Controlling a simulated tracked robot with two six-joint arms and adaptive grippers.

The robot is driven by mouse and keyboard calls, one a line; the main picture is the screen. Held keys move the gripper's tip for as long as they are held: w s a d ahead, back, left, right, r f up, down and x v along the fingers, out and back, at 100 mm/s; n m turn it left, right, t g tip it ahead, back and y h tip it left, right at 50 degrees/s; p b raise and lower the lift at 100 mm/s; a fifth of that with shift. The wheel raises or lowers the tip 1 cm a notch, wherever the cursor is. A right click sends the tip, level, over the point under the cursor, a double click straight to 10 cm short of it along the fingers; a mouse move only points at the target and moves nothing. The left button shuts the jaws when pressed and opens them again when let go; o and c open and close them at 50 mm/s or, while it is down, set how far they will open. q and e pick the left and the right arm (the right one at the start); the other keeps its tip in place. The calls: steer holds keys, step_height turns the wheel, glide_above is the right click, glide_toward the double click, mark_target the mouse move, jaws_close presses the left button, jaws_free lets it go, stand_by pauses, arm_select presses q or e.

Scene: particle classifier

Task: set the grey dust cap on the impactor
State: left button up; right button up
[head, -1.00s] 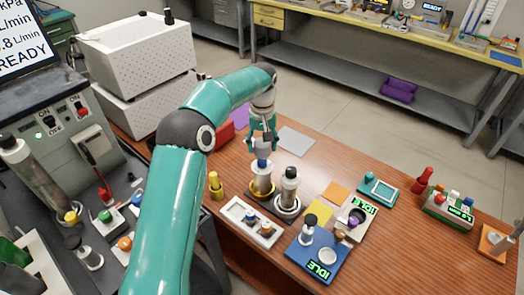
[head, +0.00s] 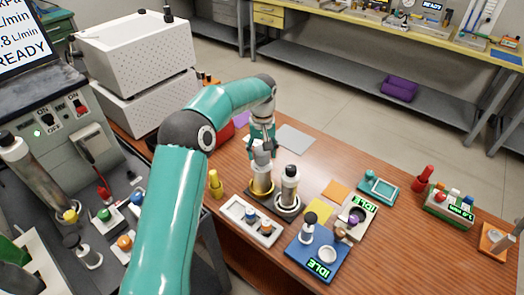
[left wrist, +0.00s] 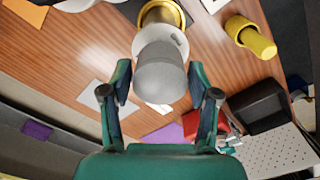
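The grey dust cap (head: 262,158) is a smooth rounded cup, upright on top of the gold impactor (head: 262,186). In the left wrist view the cap (left wrist: 160,72) covers the middle of the impactor's pale collar, with its gold body (left wrist: 163,12) behind. Whether the cap is fully seated cannot be seen. My left gripper (head: 262,138) is just above the cap. In the left wrist view its fingers (left wrist: 160,82) are spread on either side of the cap, with gaps showing. My right gripper is not in view.
A silver cylinder with a black top (head: 290,182) stands close beside the impactor. A yellow post (head: 215,184) is to the left, and a white tray (head: 232,207) is in front. A blue device (head: 325,252) stands front right. The table behind holds a flat grey sheet (head: 295,140).

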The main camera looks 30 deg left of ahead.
arm_select(q)
steer(key=o, duration=0.5)
steer(key=shift+c, duration=0.2)
steer(key=shift+r, duration=0.15)
steer(key=shift+r, duration=0.25)
step_height(320, 180, up, 12)
steer(key=p, duration=0.1)
steer(key=shift+r+p, duration=0.25)
steer(key=shift+p, duration=0.05)
